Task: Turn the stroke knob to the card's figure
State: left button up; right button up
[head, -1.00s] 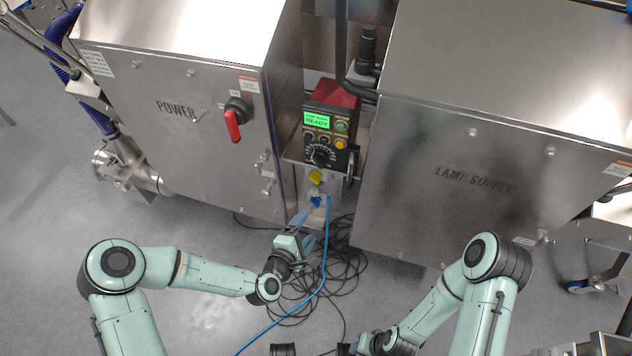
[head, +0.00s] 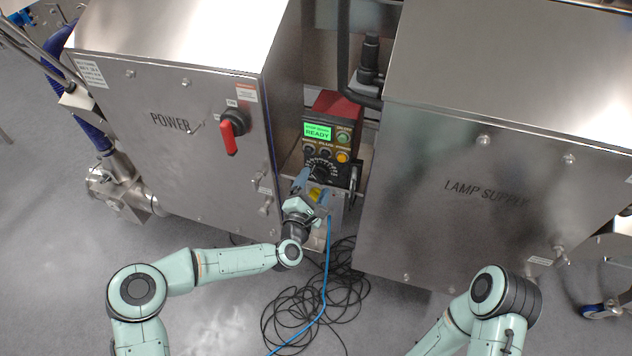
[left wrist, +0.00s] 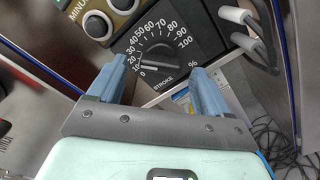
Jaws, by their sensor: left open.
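The black stroke knob (head: 320,170) sits low on the front of the small control box (head: 342,115) between the two cabinets. In the left wrist view the knob (left wrist: 158,56) is at upper centre, on a dial marked 0 to 100 %. Its pale pointer mark is toward the left, seemingly near 10. My left gripper (head: 313,184) is just below and in front of the knob. In the left wrist view its two blue fingers (left wrist: 156,74) are apart, below and on either side of the knob, with nothing between them. I see no card with a readable figure. My right gripper is out of view.
The POWER cabinet (head: 165,165) with a red switch handle (head: 229,138) stands left, the LAMP SUPPLY cabinet (head: 480,220) right; the gap is narrow. A green READY screen (head: 317,131) is above the knob. Black cables (head: 305,310) and a blue cable (head: 328,250) lie below.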

pick_arm(q)
jog(key=shift+x, duration=1.05)
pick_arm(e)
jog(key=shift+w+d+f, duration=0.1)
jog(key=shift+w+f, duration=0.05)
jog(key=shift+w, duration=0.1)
pick_arm(q)
jog(key=c, duration=1)
jog(key=shift+c, duration=0.2)
